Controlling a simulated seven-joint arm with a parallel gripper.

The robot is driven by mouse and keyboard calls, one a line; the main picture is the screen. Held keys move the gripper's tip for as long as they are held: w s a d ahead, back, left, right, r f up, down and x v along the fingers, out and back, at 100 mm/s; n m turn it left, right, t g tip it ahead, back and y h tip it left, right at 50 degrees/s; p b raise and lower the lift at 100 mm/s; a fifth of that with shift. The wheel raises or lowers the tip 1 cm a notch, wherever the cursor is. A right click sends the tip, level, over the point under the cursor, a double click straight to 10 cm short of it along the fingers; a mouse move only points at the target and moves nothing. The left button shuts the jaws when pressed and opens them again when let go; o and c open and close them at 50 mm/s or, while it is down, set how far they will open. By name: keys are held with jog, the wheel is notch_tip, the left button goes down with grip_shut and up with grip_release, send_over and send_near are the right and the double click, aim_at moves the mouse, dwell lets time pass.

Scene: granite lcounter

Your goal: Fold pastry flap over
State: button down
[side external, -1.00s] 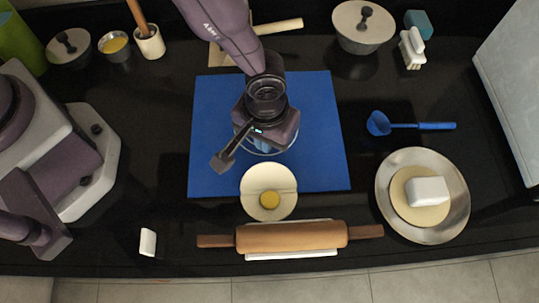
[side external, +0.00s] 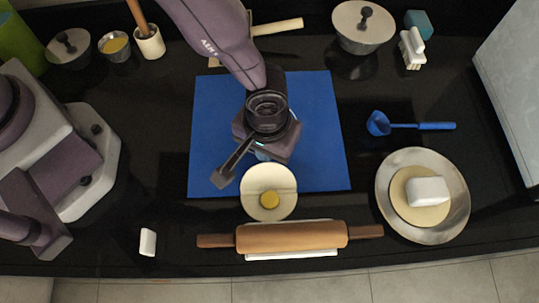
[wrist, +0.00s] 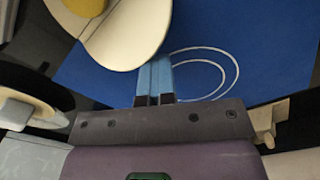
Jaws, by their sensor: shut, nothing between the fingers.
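A round cream pastry (side external: 262,178) lies near the front edge of the blue mat (side external: 318,120), with a crease across its middle. A yellow filling (side external: 270,200) sits on its front half. In the wrist view the pastry (wrist: 130,35) is at the upper left, with the filling (wrist: 85,6) partly cut off by the frame. My gripper (wrist: 160,58) has its blue fingers together and empty, their tips at the pastry's edge; whether they touch it I cannot tell. In the side view the fingertips are mostly hidden beneath my wrist, just behind the pastry.
A rolling pin (side external: 290,237) lies on a white cloth in front of the mat. A metal plate (side external: 458,215) with dough and a white block is at right, below a blue ladle (side external: 420,125). A small white piece (side external: 148,242) is at front left. The mat's right side is clear.

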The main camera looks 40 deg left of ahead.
aim_at(267, 182)
jog(key=shift+s+d, duration=1.55)
jog(key=shift+s, duration=0.05)
jog(key=shift+r, duration=0.1)
jog(key=shift+s+d, duration=0.1)
jog(key=shift+s, duration=0.1)
jog(key=shift+s+d+r, duration=0.25)
jog(key=shift+d+r, duration=0.05)
jog(key=shift+r, duration=0.15)
jog(key=shift+s+d+r, duration=0.2)
jog(key=shift+d+r, duration=0.05)
jog(key=shift+r, duration=0.15)
jog(key=shift+s+d, duration=0.1)
jog(key=shift+s+d+r, duration=0.2)
jog(key=shift+s+d, duration=0.3)
jog(key=shift+s+d, duration=0.6)
jog(key=shift+f, duration=0.65)
